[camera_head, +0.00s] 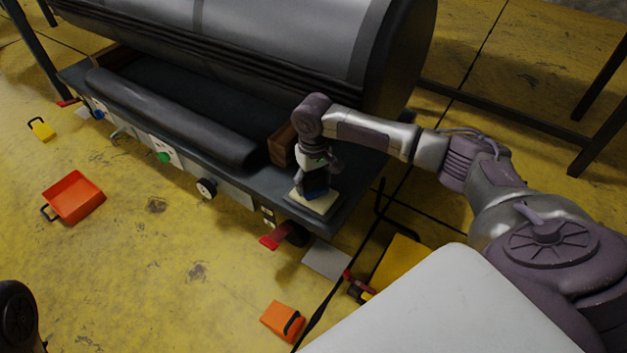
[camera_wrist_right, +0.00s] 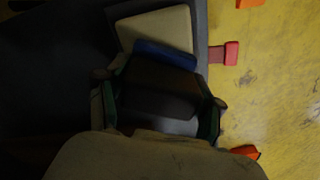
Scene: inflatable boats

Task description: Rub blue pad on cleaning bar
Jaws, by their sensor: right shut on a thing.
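The blue pad (camera_head: 316,190) is under my right gripper (camera_head: 318,172) at the near right corner of the dark workbench (camera_head: 350,195). The gripper points down and is shut on the pad's dark body. The pale cleaning bar (camera_head: 303,202) lies flat at the bench corner, directly beneath the pad. In the right wrist view the pad's blue edge (camera_wrist_right: 165,52) overlaps the near edge of the pale bar (camera_wrist_right: 160,27), and a dark block (camera_wrist_right: 155,90) sits between the fingers. Whether pad and bar touch is unclear. My left gripper is not in view.
A large grey roll (camera_head: 270,40) and a thinner dark roll (camera_head: 170,115) lie along the bench. A small wooden block (camera_head: 281,146) stands beside the gripper. Orange bins (camera_head: 73,197) and a yellow box (camera_head: 400,258) are on the yellow floor.

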